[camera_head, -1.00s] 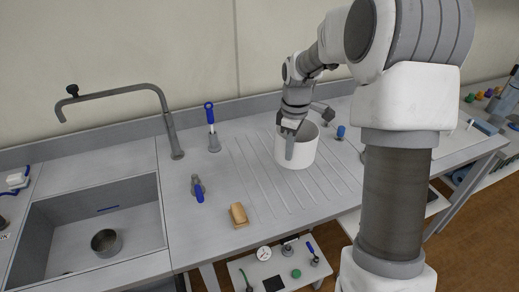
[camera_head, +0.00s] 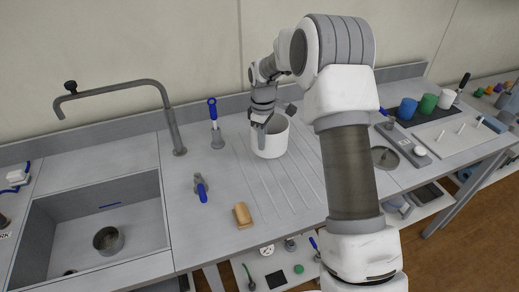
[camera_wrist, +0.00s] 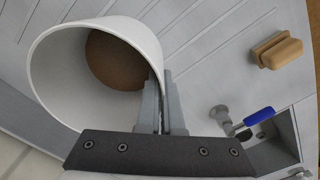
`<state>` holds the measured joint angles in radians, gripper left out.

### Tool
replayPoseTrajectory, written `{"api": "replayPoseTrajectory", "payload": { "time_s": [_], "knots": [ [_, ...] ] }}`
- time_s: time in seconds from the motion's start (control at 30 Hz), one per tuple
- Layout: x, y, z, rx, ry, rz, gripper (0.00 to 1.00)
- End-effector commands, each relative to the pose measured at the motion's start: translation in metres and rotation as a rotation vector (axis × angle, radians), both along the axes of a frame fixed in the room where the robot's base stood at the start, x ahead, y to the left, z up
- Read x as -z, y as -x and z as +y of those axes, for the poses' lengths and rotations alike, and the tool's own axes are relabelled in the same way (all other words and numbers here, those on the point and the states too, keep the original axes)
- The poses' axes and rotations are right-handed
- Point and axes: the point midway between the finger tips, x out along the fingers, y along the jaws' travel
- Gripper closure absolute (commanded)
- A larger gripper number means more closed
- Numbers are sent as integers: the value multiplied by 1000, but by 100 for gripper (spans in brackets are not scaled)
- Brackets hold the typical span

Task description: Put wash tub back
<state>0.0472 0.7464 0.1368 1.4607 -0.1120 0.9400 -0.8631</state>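The wash tub (camera_head: 273,143) is a white, round, open-topped vessel over the grooved drainer part of the grey counter. In the wrist view, the tub (camera_wrist: 52,75) shows a brown bottom inside its white wall. My gripper (camera_head: 262,136) reaches down onto the tub's near-left rim. In the wrist view, my gripper (camera_wrist: 160,105) has its two fingers close together on the tub's wall, one inside and one outside. The tub looks upright. I cannot tell whether its base touches the drainer.
A blue-handled valve (camera_head: 200,188), a blue-topped fitting (camera_head: 214,125) and a wooden block (camera_head: 242,215) stand left of the tub. Coloured cups (camera_head: 426,105) stand at right.

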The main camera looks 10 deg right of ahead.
Motion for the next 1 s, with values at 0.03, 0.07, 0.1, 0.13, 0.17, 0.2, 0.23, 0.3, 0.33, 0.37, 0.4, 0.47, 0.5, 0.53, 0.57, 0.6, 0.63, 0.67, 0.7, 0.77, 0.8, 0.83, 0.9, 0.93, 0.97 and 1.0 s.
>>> {"api": "replayPoseTrajectory", "payload": {
  "time_s": [0.03,0.07,0.1,0.13,0.17,0.2,0.23,0.3,0.33,0.37,0.4,0.47,0.5,0.53,0.57,0.6,0.63,0.67,0.7,0.77,0.8,0.83,0.9,0.93,0.97,1.0],
  "knots": [
    [3,-5,4,-1,0,0,100],
    [4,-6,5,0,1,-1,100],
    [6,-8,6,0,1,-1,100],
    [6,-9,7,0,1,-1,100],
    [7,-9,8,1,1,-1,100],
    [9,-10,8,1,1,-1,100],
    [11,-10,8,1,1,1,100],
    [18,-9,8,1,0,1,100],
    [22,-9,8,0,1,3,100],
    [27,-9,8,0,1,3,100],
    [33,-9,8,0,0,4,100],
    [42,-9,8,0,1,3,100],
    [46,-9,8,0,0,1,100],
    [47,-9,8,0,0,1,100],
    [48,-9,8,0,1,1,100],
    [48,-9,8,0,1,-1,100],
    [47,-10,8,0,1,-1,100],
    [47,-10,8,0,1,-1,100],
    [47,-9,8,0,1,-1,100],
    [48,-9,8,0,1,-1,100],
    [49,-9,8,0,1,-1,100],
    [50,-9,8,0,1,-1,100],
    [51,-9,8,0,0,0,93],
    [50,-9,8,0,0,0,88],
    [50,-9,8,0,0,0,82],
    [50,-9,8,0,0,0,75]
  ]
}}
